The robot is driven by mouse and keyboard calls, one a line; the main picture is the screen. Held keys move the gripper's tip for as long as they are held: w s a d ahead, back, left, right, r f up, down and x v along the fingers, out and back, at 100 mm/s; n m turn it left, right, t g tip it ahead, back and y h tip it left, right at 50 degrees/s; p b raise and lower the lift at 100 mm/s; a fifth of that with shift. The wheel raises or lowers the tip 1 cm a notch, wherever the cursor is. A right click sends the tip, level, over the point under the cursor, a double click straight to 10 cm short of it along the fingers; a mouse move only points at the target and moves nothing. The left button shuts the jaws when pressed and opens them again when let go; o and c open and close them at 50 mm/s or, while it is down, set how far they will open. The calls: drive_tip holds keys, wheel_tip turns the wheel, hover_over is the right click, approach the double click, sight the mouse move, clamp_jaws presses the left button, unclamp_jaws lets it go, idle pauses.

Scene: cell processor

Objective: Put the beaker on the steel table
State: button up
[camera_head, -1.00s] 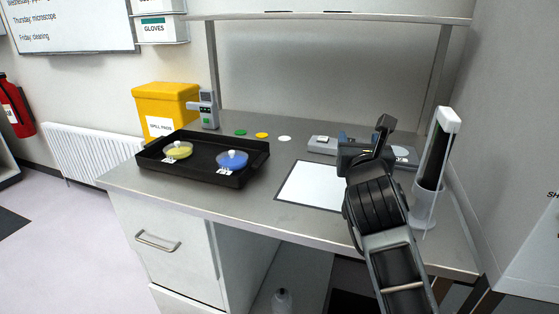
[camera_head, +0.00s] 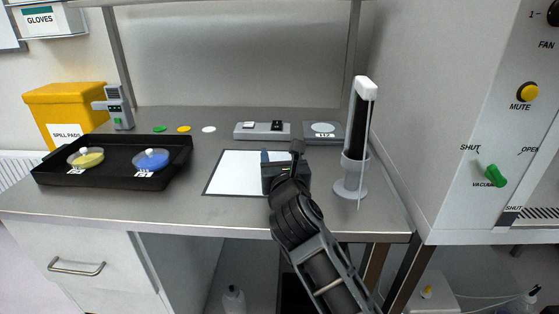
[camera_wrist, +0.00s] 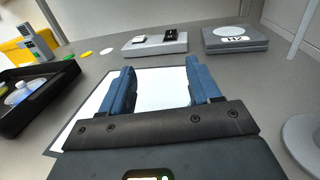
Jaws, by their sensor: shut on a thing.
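My gripper (camera_head: 283,165) is over the grey metal table top (camera_head: 120,205), above the right part of a white mat with a dark border (camera_head: 232,170). In the wrist view its two blue fingers (camera_wrist: 162,90) stand apart, shut on the beaker. The beaker itself cannot be made out between them; only the white mat shows there. I cannot tell whether the beaker touches the mat. No other beaker is visible.
A black tray (camera_head: 110,182) with a yellow and a blue dish stands left. Behind the mat are a grey device (camera_head: 262,131) and a scale (camera_head: 323,131). A tall cylinder on a stand (camera_head: 351,189) is close on the right. The front left table top is clear.

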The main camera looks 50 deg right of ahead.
drive_tip(key=shift+f, duration=0.1)
drive_tip(key=o, duration=1.5)
drive_tip(key=shift+s+a, duration=0.1)
drive_tip(key=v, duration=1.1)
drive_tip(key=shift+s+a+b, duration=0.25)
drive_tip(key=shift+s+b, duration=0.05)
drive_tip(key=shift+b, duration=0.1)
